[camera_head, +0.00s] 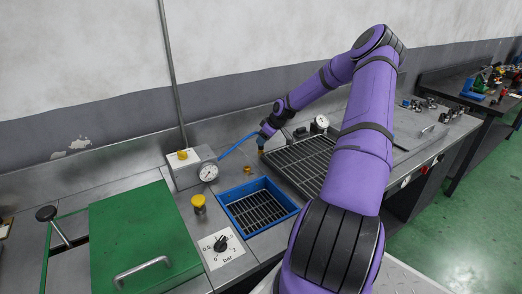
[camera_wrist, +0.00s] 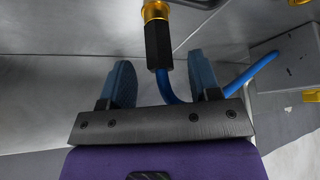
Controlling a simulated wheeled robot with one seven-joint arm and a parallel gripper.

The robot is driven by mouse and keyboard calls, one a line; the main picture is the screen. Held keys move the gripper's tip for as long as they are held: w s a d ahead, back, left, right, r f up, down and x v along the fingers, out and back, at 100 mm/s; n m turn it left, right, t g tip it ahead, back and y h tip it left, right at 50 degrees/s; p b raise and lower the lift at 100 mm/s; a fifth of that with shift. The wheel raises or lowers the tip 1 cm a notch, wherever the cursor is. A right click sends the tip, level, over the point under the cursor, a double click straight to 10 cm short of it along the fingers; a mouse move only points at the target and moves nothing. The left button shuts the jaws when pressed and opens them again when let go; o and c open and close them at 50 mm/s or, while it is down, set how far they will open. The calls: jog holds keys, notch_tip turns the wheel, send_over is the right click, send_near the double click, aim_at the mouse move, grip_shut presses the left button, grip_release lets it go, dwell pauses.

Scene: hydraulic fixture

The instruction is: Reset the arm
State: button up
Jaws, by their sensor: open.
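My purple arm reaches across the bench in the head view, with my gripper (camera_head: 264,138) at the far side near the back wall. In the wrist view my gripper (camera_wrist: 160,72) is open, with its two blue fingers apart. A black connector with a brass collar (camera_wrist: 158,45) stands between and just beyond the fingers, with a visible gap on each side. A blue hose (camera_wrist: 172,92) curves from it past the right finger; it also shows in the head view (camera_head: 236,145), running towards the gauge block.
A pressure gauge (camera_head: 208,172) on a grey block, a yellow-capped post (camera_head: 199,203) and a bar dial (camera_head: 221,245) stand left of a blue tray (camera_head: 232,233). A green cover (camera_head: 140,235) with a handle lies at left. A dark grate lies under my arm.

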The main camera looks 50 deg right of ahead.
jog(key=v, duration=0.8)
jog(key=shift+r, duration=0.25)
jog(key=shift+s, duration=0.15)
